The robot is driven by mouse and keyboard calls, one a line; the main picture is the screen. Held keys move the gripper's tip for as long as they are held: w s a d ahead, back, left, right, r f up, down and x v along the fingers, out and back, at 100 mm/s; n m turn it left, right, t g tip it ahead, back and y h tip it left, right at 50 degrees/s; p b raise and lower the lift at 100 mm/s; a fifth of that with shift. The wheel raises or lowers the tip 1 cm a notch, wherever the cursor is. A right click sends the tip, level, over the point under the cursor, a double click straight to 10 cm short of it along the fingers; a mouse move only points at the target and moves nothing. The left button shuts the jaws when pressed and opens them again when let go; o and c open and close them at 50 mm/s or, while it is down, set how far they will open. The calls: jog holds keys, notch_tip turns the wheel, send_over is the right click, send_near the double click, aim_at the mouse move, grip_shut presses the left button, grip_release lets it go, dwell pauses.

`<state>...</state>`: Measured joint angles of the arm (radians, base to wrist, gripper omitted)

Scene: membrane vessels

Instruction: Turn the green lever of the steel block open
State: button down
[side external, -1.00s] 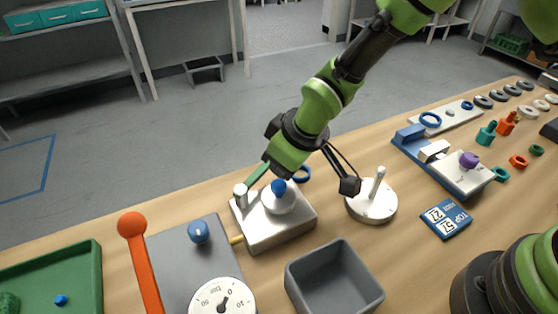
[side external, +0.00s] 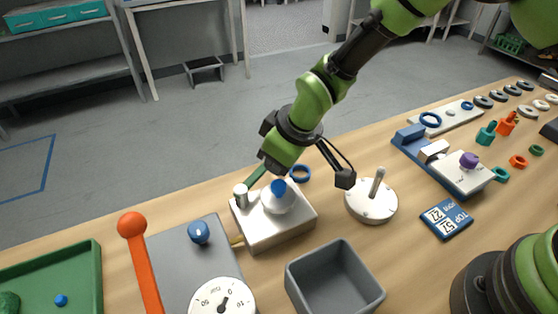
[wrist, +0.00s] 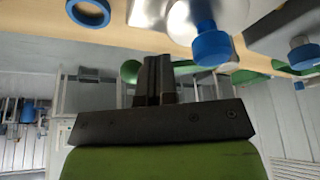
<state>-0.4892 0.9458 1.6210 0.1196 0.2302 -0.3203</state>
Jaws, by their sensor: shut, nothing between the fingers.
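The steel block (side external: 275,226) stands on the bench with a white dome and blue knob (side external: 279,187) on top and a steel post (side external: 241,195) at its left corner. The green lever (side external: 255,175) runs from near the post back toward my gripper (side external: 266,169). My gripper is at the lever's far end, its fingers mostly hidden in the side view. In the wrist view the fingers (wrist: 156,78) are shut with nothing between them. Green shows on both sides of them, but I cannot tell whether they touch the lever. The blue knob (wrist: 211,45) is beside them.
A grey open bin (side external: 333,280) is in front. A white round base with a peg (side external: 371,203) is to the right, and a blue ring (side external: 300,173) lies behind.

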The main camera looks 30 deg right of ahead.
jog(key=shift+w+n, duration=0.25)
jog(key=shift+n, duration=0.15)
jog(key=shift+w+a+n+g+y, duration=0.25)
jog(key=shift+w+n, duration=0.2)
jog(key=shift+n, duration=0.2)
jog(key=shift+w+a+n+g+y, duration=0.15)
jog(key=shift+w+n+y, duration=0.1)
jog(key=shift+w+n, duration=0.3)
jog(key=n, duration=0.1)
jog(key=w+a+n, duration=0.1)
jog(key=n, duration=0.1)
jog(key=shift+w+g+y, duration=0.1)
jog(key=shift+g+y, duration=0.2)
jog(key=shift+g, duration=0.1)
jog(key=w+a+n+g, duration=0.1)
jog(key=n, duration=0.1)
jog(key=shift+a+n, duration=0.15)
jog(key=shift+n, duration=0.15)
jog(key=shift+w+a, duration=0.4)
jog(key=shift+a, duration=0.45)
